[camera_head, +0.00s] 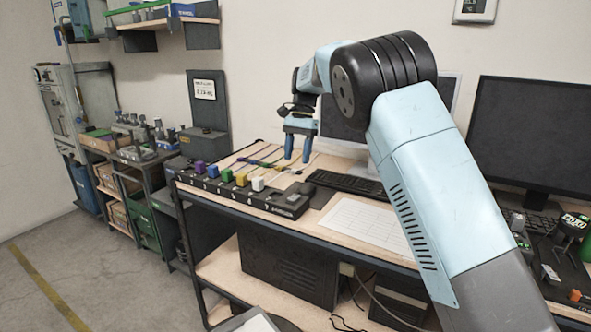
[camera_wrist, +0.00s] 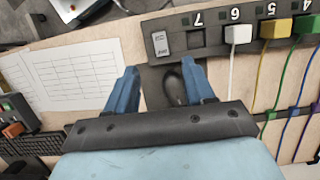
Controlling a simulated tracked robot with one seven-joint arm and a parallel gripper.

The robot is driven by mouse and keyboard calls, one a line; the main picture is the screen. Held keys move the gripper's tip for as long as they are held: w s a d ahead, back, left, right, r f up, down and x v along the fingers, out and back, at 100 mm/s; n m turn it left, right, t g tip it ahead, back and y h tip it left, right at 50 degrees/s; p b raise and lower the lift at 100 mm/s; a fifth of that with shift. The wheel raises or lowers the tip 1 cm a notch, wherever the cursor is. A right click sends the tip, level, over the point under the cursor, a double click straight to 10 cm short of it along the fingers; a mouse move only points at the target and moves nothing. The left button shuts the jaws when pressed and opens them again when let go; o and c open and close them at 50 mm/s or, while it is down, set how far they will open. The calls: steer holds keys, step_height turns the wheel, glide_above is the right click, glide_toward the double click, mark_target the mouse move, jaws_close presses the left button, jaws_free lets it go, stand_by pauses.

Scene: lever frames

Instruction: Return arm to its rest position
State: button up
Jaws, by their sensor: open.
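My arm (camera_head: 405,150) reaches out over the workbench (camera_head: 370,247) in the head view. My gripper (camera_head: 298,147) points down above the bench, behind the numbered black strip. In the wrist view my gripper (camera_wrist: 165,88) has its two blue fingers apart with nothing held between them. A black mouse (camera_wrist: 174,86) on a dark pad shows in the gap between the fingers, below them. The black strip (camera_wrist: 212,35) with numbered slots lies just past the fingertips. From the head view, my own arm hides part of the bench and a monitor.
Colored plugs, including a yellow one (camera_head: 241,179) and a white one (camera_head: 258,184), sit in the strip with cables trailing behind. A keyboard (camera_head: 347,184), a paper sheet (camera_head: 368,225) and a dark monitor (camera_head: 530,135) are on the bench. Open floor (camera_head: 90,270) lies at left.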

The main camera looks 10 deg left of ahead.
steer(key=shift+v, duration=0.85)
steer(key=shift+d, duration=0.1)
steer(key=s+d+r+t+y, duration=0.1)
steer(key=s+d+r, duration=0.3)
steer(key=d, duration=0.5)
steer(key=s+d+r+t, duration=0.1)
steer(key=s+d+r, duration=0.3)
steer(key=d, duration=0.4)
steer(key=s+d+r+t+y, duration=0.1)
steer(key=s+d+r, duration=0.35)
steer(key=d, duration=0.45)
steer(key=s+d+f+n+t+h, duration=0.1)
steer(key=s+d, duration=0.3)
steer(key=s, duration=0.5)
steer(key=s+d+f+n+t+h, duration=0.1)
steer(key=s+d+f, duration=0.3)
steer(key=s, duration=0.5)
steer(key=s+d+f+n+t+h, duration=0.1)
steer(key=s+d+f+t, duration=0.2)
steer(key=s+d, duration=0.2)
steer(key=s, duration=0.3)
steer(key=shift+s+d+n, duration=0.3)
steer(key=shift+s+d, duration=0.05)
steer(key=shift+s, duration=0.05)
steer(key=shift+f, duration=0.1)
